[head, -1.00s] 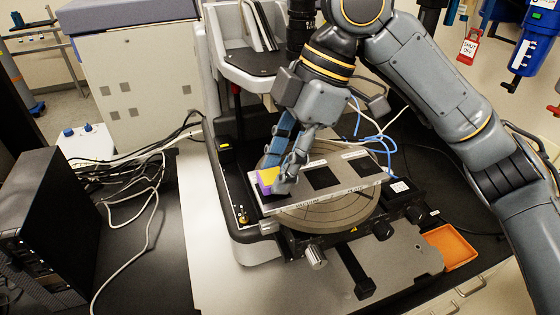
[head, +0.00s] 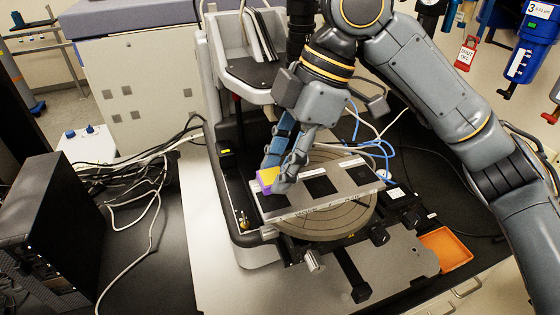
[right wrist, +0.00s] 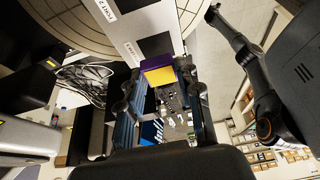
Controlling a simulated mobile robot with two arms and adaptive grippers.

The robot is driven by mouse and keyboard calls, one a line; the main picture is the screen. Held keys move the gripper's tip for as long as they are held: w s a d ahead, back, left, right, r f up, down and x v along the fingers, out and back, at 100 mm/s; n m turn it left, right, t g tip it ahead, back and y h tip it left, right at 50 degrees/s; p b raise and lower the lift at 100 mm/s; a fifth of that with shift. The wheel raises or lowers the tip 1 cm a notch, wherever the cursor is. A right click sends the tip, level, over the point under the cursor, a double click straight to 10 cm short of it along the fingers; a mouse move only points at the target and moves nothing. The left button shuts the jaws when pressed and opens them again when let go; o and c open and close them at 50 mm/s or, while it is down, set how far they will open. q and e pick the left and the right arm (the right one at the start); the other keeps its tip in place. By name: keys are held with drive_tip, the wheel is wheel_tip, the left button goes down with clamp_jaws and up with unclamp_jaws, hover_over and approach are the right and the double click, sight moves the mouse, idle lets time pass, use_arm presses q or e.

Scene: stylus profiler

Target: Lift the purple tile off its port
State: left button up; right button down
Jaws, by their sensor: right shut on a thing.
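The purple tile (head: 266,187) has a yellow block on top and is at the left end of the pale port plate (head: 322,201). My right gripper (head: 279,178) is shut on it, with one finger on each side. In the right wrist view the purple and yellow piece (right wrist: 158,70) sits between the fingertips. Part of a dark port square (head: 274,201) shows just below the tile. The tile seems to be slightly above the plate, but the gap is hard to judge.
The plate lies on a round stage (head: 345,221) with two more dark squares on it. The profiler's column stands close behind my gripper. An orange tray (head: 445,250) is at the right, and a black computer case (head: 40,235) and loose cables are at the left.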

drive_tip(key=shift+r+p, duration=1.5)
drive_tip(key=shift+p, duration=0.05)
drive_tip(key=shift+r+p, duration=0.5)
drive_tip(key=shift+r, duration=0.55)
